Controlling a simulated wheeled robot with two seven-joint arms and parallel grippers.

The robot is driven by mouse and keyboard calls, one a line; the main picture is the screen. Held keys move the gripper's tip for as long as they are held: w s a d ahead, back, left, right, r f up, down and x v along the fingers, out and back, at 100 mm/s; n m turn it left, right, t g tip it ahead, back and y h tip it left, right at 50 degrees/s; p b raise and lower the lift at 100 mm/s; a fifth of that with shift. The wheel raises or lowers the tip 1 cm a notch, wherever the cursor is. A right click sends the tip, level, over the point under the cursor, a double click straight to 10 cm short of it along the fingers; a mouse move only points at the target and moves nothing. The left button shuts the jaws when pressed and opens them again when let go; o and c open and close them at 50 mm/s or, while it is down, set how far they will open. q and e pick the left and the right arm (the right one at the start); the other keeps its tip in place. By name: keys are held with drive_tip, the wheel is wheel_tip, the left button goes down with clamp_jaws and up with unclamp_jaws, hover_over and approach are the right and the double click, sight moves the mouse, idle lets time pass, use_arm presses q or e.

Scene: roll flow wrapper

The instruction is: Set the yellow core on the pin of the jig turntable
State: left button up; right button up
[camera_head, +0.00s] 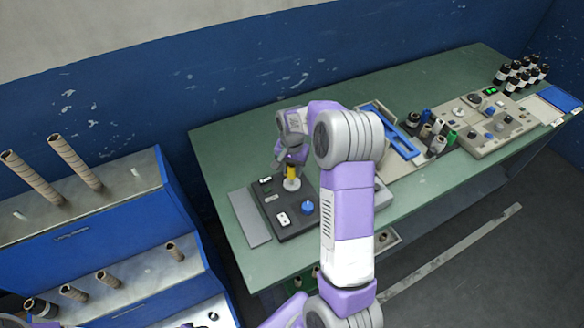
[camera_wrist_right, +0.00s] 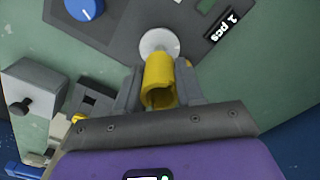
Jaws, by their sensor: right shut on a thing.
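The yellow core (camera_head: 291,171) is a short hollow tube held upright in my right gripper (camera_head: 290,161), which is shut on it. In the right wrist view the core (camera_wrist_right: 158,72) sits between the two grey fingers, its open near end facing the camera. The jig turntable, a small pale round disc (camera_head: 291,184), is right below the core, and it also shows in the wrist view (camera_wrist_right: 158,42). The core's far end overlaps the disc there; I cannot tell whether they touch. The pin is hidden. My left gripper is not in view.
The dark jig panel (camera_head: 267,219) has a blue knob (camera_head: 307,207) close by. A grey plate (camera_head: 249,218) lies left of it on the green table (camera_head: 215,165). A blue frame (camera_head: 390,130) and several spools stand to the right. A blue rack with cardboard tubes (camera_head: 75,160) is at left.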

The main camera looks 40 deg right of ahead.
drive_tip(key=shift+f, duration=0.3)
idle(0.4)
drive_tip(key=shift+f+b, duration=0.45)
drive_tip(key=shift+f, duration=0.1)
drive_tip(key=shift+f, duration=0.2)
drive_tip(key=shift+f+b, duration=0.6)
drive_tip(key=shift+f, duration=0.15)
drive_tip(key=shift+f, duration=0.2)
idle(0.4)
drive_tip(key=o, duration=1.1)
drive_tip(key=shift+o, duration=0.5)
